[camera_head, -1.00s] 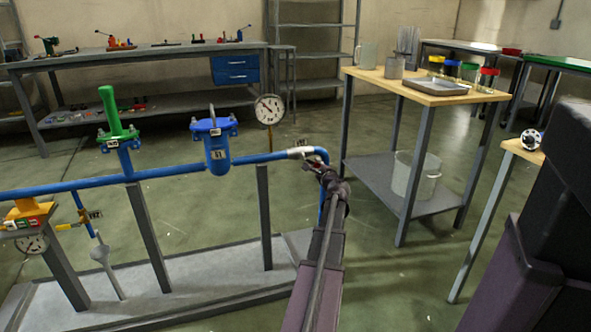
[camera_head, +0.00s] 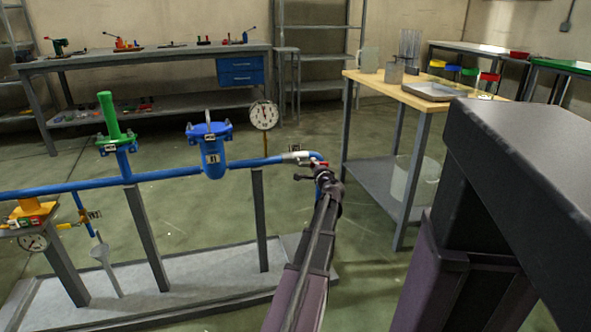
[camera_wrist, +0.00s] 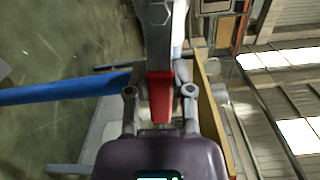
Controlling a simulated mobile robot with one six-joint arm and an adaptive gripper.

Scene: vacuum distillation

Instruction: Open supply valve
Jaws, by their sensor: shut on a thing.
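The supply valve (camera_head: 299,155) sits at the right end of the blue pipe, just before it bends down. Its red lever handle (camera_wrist: 160,95) shows in the wrist view between the two fingers of my gripper (camera_wrist: 160,100). A small bit of red also shows beside my gripper (camera_head: 322,172) in the head view. My gripper is shut on this handle. My gripper and arm hide much of the valve in the head view, so its exact angle is hard to tell.
A round gauge (camera_head: 264,115), a blue strainer-like body (camera_head: 211,150) and a green-handled valve (camera_head: 112,125) stand along the pipe (camera_head: 80,187). Floor is clear behind the pipe.

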